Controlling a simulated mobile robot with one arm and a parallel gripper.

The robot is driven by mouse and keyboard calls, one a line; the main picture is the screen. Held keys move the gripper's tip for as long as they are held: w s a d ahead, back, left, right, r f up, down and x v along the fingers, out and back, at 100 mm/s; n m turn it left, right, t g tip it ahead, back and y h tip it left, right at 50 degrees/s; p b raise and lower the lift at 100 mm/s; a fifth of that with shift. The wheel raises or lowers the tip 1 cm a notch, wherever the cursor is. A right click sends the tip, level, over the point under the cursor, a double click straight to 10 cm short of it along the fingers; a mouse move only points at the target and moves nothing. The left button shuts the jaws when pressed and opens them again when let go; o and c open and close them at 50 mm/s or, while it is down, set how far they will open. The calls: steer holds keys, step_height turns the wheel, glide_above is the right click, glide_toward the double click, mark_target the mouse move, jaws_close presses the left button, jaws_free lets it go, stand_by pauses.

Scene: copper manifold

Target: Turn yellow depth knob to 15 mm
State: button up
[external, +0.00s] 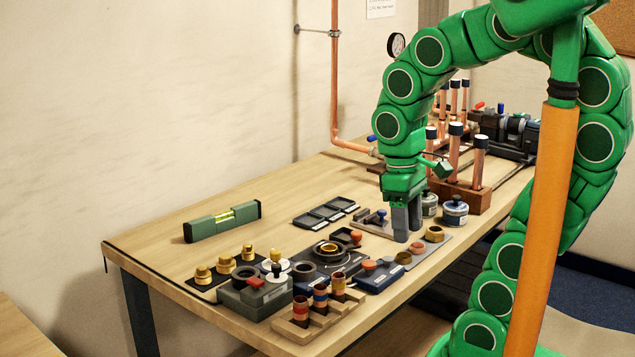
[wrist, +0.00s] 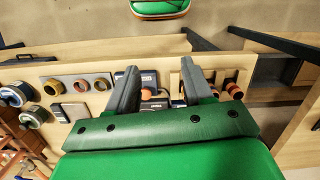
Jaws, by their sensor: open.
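A small yellow knob (external: 278,254) stands upright near a black knob and a pale disc, behind a grey box with a red button, in the external view. Its scale markings are too small to read. My gripper (external: 407,236) points down over the right part of the bench's tools, well to the right of the yellow knob. In the wrist view my gripper (wrist: 160,88) is open, its two grey fingers apart with nothing held. An orange knob (wrist: 149,93) on a dark box shows between the fingers. I cannot make out the yellow knob in the wrist view.
The grey box (external: 255,296) and a wooden rack (external: 305,330) with banded cylinders stand at the bench's front. Brass fittings (external: 226,263) line the left. A green level (external: 222,221) lies behind. Jars (external: 455,213) and a copper manifold (external: 455,160) stand to the right.

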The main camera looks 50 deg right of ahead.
steer(key=w+a+n, duration=0.2)
steer(key=w+n, duration=0.2)
steer(key=w, duration=0.9)
steer(key=n+t, duration=0.2)
steer(key=n, duration=0.4)
glide_above(276, 250)
step_height(276, 250, down, 5)
steer(key=shift+d+r, duration=0.1)
steer(key=shift+r, duration=0.1)
steer(key=shift+f, duration=3.95)
steer(key=shift+w, duration=0.1)
jaws_close()
